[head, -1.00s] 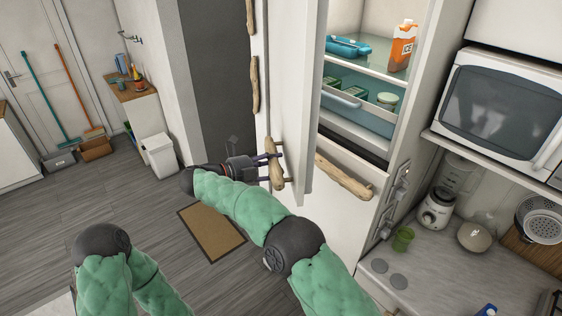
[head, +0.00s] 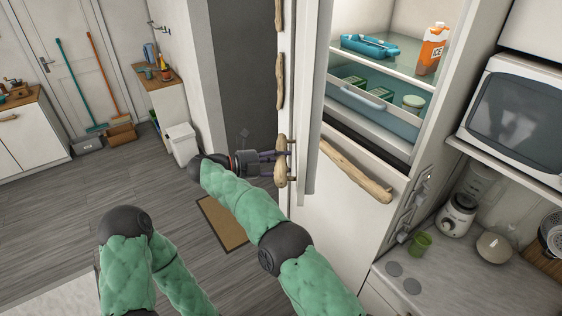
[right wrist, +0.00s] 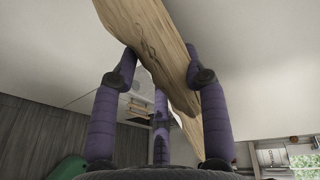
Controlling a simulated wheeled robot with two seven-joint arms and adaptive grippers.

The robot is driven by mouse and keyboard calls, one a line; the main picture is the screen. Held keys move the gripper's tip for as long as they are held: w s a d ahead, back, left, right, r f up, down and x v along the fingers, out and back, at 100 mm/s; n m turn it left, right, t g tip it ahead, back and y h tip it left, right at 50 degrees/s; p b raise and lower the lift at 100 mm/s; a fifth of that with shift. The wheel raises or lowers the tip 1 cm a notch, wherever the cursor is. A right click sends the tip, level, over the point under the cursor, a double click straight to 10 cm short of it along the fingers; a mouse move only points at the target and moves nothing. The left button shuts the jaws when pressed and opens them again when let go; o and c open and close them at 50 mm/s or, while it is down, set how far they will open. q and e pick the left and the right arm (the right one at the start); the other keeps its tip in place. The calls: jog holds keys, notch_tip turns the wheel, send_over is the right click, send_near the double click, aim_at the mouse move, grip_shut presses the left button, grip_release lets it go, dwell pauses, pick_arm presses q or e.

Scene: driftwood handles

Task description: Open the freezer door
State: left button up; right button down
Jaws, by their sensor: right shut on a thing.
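The upper white door (head: 312,110) stands open, seen nearly edge-on in the head view. Behind it, the lit shelves (head: 385,55) of the cabinet show. A driftwood handle (head: 281,172) is on the door's outer side. My right gripper (head: 283,156) is shut on this handle. In the right wrist view, its purple fingers (right wrist: 160,85) are on both sides of the pale wooden handle (right wrist: 150,40). A lower white door (head: 335,205) with a slanting driftwood handle (head: 355,172) is closed. My left arm shows at lower left, but its gripper is out of view.
A blue tray (head: 369,46), an orange carton (head: 432,48) and a clear drawer are inside the cabinet. A counter (head: 425,275) with a blender (head: 458,215) and green cup (head: 420,243) stands at right, below a microwave (head: 515,105). Floor at left is mostly clear, with a brown mat (head: 222,222).

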jog(key=shift+f, duration=0.1)
jog(key=c, duration=0.6)
grip_release()
jog(key=shift+c, duration=0.2)
jog(key=v, duration=0.7)
jog(key=shift+a, duration=0.25)
jog(key=shift+s, duration=0.1)
